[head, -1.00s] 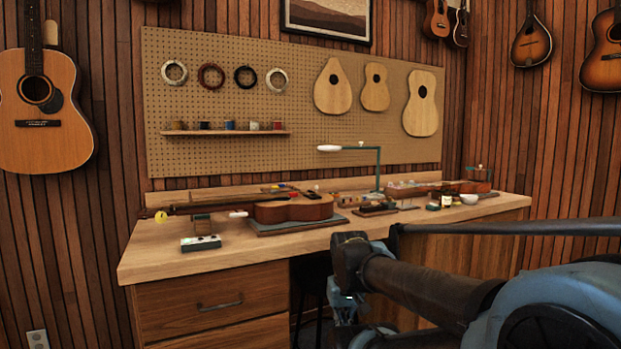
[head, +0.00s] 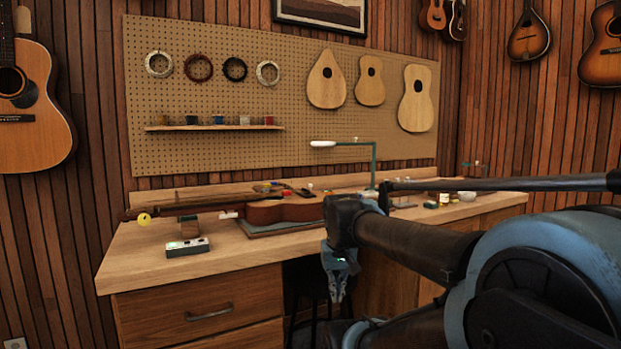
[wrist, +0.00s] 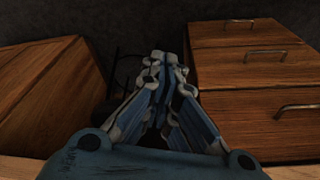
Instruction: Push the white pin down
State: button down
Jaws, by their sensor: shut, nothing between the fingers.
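My gripper (head: 338,287) hangs in front of the workbench (head: 140,256), below its top, with its fingers pointing down. In the wrist view my gripper (wrist: 167,60) has its fingers together and holds nothing. A brown ukulele (head: 285,211) lies on the bench on a dark mat, its neck on a small block. A short white piece (head: 228,214) shows beside the neck, and a small white knob (head: 310,186) stands behind the body. I cannot tell which of these, if either, is the white pin. My arm hides part of the bench to the right.
A green-posted lamp with a white head (head: 323,144) rises behind the ukulele. Small jars (head: 444,199) stand at the right. A dark stool (head: 305,280) is under the bench.

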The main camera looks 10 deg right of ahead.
jog(key=w+a+r+m+t+h, duration=0.15)
jog(key=w+r+m, duration=0.35)
jog(key=w+r, duration=3.3)
jog(key=x, duration=1.2)
jog(key=shift+s+f, duration=0.2)
jog(key=shift+s, duration=0.15)
jog(key=shift+s+a+f, duration=0.2)
jog(key=shift+f, duration=0.35)
